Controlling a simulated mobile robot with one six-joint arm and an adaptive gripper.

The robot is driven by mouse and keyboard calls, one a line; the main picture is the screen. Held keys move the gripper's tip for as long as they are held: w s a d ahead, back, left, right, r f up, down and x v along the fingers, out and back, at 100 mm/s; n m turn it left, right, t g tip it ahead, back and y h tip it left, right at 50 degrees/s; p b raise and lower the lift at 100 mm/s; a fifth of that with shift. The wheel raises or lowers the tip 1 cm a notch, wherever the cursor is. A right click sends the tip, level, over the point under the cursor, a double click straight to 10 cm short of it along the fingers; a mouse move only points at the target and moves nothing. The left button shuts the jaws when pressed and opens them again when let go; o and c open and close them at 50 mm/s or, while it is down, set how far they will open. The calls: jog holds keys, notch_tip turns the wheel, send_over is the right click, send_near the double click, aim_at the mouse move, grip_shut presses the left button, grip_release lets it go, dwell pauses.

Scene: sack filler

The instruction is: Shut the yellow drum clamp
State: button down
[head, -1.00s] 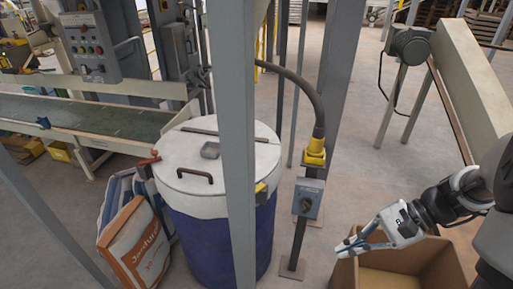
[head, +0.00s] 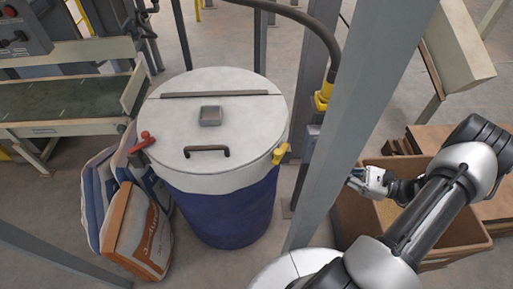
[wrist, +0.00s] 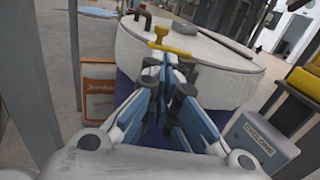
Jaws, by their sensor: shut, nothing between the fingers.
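The yellow drum clamp (head: 280,153) sits on the right side of the drum's rim. In the wrist view the yellow clamp (wrist: 161,35) stands up from the near edge of the lid, just beyond my fingertips. The drum (head: 222,215) is blue with a pale round lid (head: 240,133) that has a dark handle. A red clamp (head: 141,142) is on the rim's left side. My gripper (wrist: 165,80) is shut and empty, pointing at the drum near the yellow clamp, with no contact visible.
The grey post (head: 375,100) stands between the drum and my arm in the head view. An open cardboard box (head: 460,245) is under my arm. Sacks (head: 137,232) lean left of the drum. A grey box (wrist: 258,145) is at lower right in the wrist view.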

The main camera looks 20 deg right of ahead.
aim_at(281, 150)
jog(key=b+x, duration=0.2)
jog(key=x, duration=1.2)
jog(key=shift+r, duration=0.1)
